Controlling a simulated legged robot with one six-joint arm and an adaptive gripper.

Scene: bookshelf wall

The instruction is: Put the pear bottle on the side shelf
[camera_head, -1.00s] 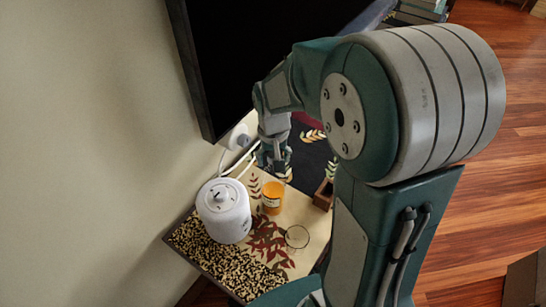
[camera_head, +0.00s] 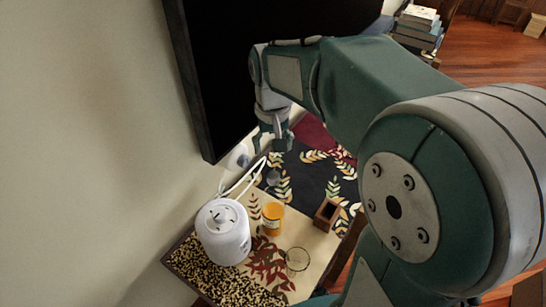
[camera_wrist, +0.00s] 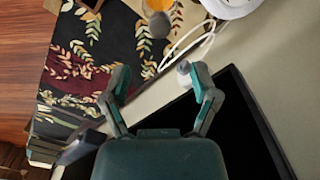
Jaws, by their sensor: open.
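A small, greyish, clear-looking rounded thing (camera_head: 272,177), which may be the pear bottle, shows at the far edge of the side shelf (camera_head: 228,268). Its base is unclear. It also shows near the top of the wrist view (camera_wrist: 159,24). An orange labelled jar (camera_head: 272,218) stands upright on the shelf, just nearer. My gripper (camera_head: 272,140) is above and beyond the small thing, apart from it. In the wrist view my gripper's fingers (camera_wrist: 160,88) are spread with nothing between them.
A white lidded pot (camera_head: 222,232) stands left of the jar, with white cables (camera_head: 240,183) behind it. A clear round glass (camera_head: 297,261) and a brown open box (camera_head: 327,214) are on the right. A black screen (camera_head: 260,70) hangs beside my arm.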

